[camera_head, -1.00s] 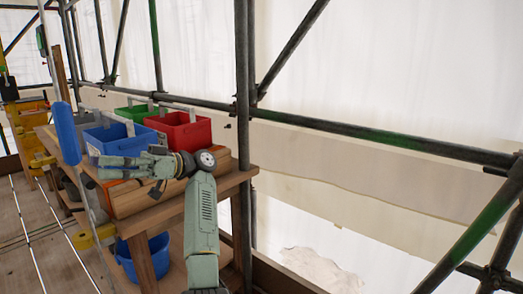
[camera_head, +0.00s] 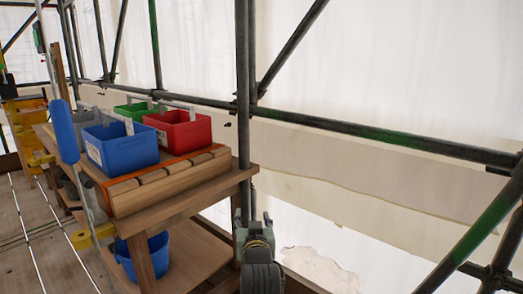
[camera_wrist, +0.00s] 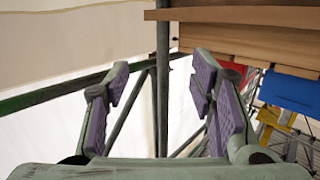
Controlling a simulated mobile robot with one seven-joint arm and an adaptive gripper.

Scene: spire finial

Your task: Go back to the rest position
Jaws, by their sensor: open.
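In the wrist view my gripper (camera_wrist: 161,84) is open. Its two purple-padded fingers stand wide apart with nothing between them. In the head view my arm is folded low at the bottom centre, right of the wooden bench (camera_head: 210,190), and the finger gap cannot be made out there. A blue bin (camera_head: 122,150), a red bin (camera_head: 184,132) and a green bin (camera_head: 133,112) stand on the bench top, apart from my gripper.
A dark upright scaffold pole (camera_head: 243,90) rises by the bench's right corner. A long scaffold rail (camera_head: 390,138) crosses behind, in front of pale sheeting. A blue bucket (camera_head: 150,257) sits on the bench's lower shelf. A blue-padded pole (camera_head: 64,130) stands at left.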

